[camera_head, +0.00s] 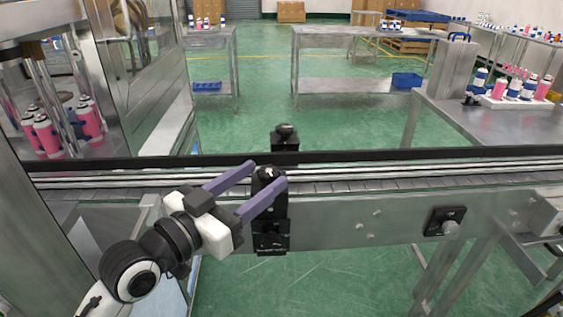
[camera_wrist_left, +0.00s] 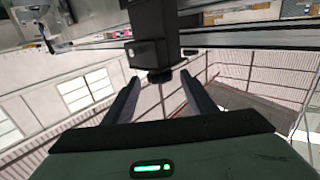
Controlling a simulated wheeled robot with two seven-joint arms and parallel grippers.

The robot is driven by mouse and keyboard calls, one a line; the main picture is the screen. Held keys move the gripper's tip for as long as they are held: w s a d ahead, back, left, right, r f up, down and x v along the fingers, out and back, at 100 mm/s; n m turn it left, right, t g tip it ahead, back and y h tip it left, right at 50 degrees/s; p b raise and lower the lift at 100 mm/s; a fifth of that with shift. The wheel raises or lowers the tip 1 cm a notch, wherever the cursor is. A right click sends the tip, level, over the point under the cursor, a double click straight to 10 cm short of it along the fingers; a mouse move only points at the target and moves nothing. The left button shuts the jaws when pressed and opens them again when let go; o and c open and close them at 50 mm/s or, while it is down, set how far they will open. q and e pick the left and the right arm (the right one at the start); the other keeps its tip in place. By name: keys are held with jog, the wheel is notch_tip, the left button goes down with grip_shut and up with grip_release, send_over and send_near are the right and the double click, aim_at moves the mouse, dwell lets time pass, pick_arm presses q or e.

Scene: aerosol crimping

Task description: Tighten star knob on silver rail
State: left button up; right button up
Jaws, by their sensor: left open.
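The silver rail (camera_head: 420,172) runs across the head view along the conveyor. A black clamp bracket (camera_head: 270,238) is mounted on its near side, with a dark part on top between my fingers. My left gripper (camera_head: 267,172) is open, its two purple fingers on either side of this dark part. In the left wrist view a small dark knob (camera_wrist_left: 159,76) sticks out from the black block (camera_wrist_left: 148,53), between the tips of my open fingers. Contact cannot be told, and the star shape is not clear. My right gripper is not in view.
A second black knobbed bracket (camera_head: 285,138) stands on the far side of the rail. A black plate with a grey knob (camera_head: 446,222) is on the conveyor side at right. A machine with pink cans (camera_head: 50,140) stands at left. A steel table (camera_head: 490,125) is at right.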

aim_at(276, 167)
pick_arm(q)
jog(key=x, duration=0.7)
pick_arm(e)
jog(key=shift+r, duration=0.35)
